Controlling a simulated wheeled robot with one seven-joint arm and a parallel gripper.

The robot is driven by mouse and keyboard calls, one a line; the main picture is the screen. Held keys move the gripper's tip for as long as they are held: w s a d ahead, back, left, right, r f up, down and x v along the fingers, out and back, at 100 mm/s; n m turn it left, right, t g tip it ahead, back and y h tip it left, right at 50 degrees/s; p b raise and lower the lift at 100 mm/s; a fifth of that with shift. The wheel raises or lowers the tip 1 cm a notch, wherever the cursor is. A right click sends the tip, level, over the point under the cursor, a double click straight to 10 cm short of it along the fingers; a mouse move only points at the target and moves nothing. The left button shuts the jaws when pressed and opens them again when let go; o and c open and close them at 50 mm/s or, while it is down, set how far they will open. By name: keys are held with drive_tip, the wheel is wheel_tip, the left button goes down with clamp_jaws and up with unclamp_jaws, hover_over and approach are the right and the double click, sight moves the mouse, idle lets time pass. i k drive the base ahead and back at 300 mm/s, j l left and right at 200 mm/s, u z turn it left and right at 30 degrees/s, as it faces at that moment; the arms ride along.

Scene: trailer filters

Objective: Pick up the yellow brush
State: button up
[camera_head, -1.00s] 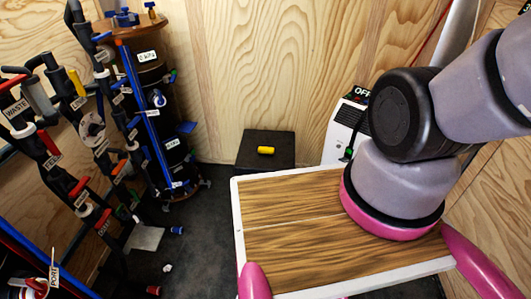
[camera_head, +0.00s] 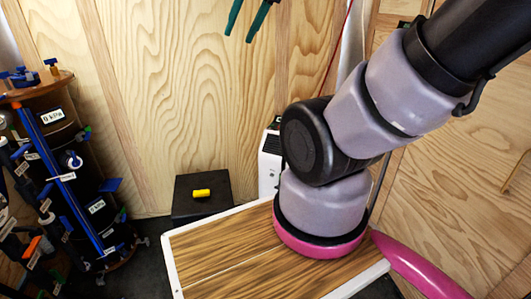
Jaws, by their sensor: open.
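The yellow brush (camera_head: 202,193) appears as a small yellow cylinder lying on its side on top of a black box (camera_head: 187,208), against the plywood wall. My gripper (camera_head: 239,37) shows only as two dark green fingers at the top edge. They are spread apart with nothing between them, so it is open. In the picture the fingers are well above the brush and a little to its right. The rest of the gripper is out of the frame.
My wood-topped base with its white rim stands in front of the box. A white unit (camera_head: 270,165) stands right of the box, partly behind my arm.

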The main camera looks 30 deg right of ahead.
sight(200, 194)
drive_tip(key=i+j, duration=0.3)
drive_tip(key=i, duration=0.2)
drive_tip(key=i+j, duration=0.25)
drive_tip(key=i, duration=0.25)
drive_tip(key=i+j+z, duration=0.1)
drive_tip(key=z, duration=0.35)
drive_tip(key=i+j+z, duration=0.1)
drive_tip(key=z, duration=0.35)
drive_tip(key=i+j+z, duration=0.15)
drive_tip(key=z, duration=0.3)
